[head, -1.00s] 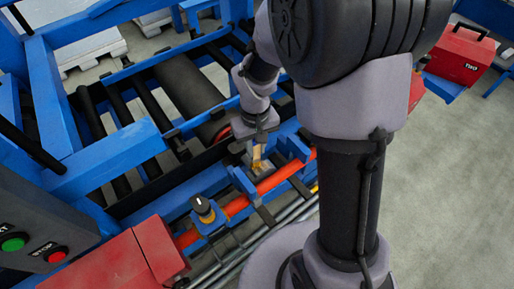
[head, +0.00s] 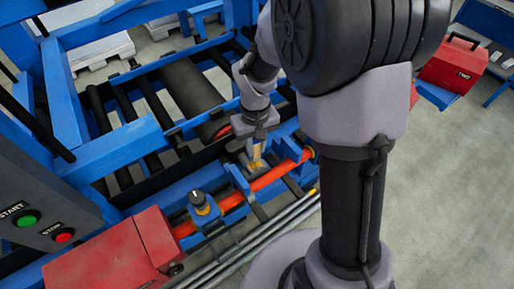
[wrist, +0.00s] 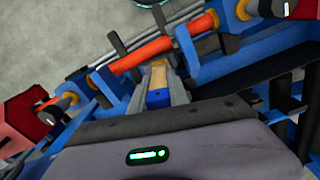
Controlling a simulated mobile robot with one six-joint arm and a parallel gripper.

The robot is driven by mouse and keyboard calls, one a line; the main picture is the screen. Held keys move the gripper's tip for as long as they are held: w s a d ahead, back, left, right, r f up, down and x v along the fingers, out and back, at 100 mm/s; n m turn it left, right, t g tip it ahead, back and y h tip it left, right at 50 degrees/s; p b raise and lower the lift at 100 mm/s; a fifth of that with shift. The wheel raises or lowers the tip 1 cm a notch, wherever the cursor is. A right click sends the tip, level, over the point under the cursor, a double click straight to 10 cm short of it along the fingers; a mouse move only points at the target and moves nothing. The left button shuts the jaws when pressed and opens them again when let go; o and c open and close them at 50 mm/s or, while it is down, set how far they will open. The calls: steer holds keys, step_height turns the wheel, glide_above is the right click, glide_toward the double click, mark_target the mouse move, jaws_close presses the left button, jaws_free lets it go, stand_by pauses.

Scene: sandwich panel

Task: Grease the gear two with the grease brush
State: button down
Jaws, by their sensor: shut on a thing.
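My gripper (head: 256,160) reaches down over the blue frame beside the red-orange shaft (head: 270,178). It is shut on the grease brush (head: 256,150), which shows as a tan, wood-coloured piece. In the wrist view my gripper (wrist: 160,75) holds the brush (wrist: 157,76), with a blue part (wrist: 156,98) between the fingers. The brush tip points towards the red-orange shaft (wrist: 140,54). Yellow-orange rings (wrist: 213,19) sit at the shaft ends and may be gears. I cannot tell which one is gear two, or whether the tip touches anything.
A red box (head: 115,250) and a grey panel with green START and red STOP buttons (head: 50,222) stand at the left. A black knob on a yellow base (head: 198,203) is close to the shaft. Dark rollers (head: 190,85) lie behind. A red toolbox (head: 460,65) is at right.

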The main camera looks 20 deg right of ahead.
steer(key=shift+r+p, duration=1.65)
steer(key=shift+r, duration=0.55)
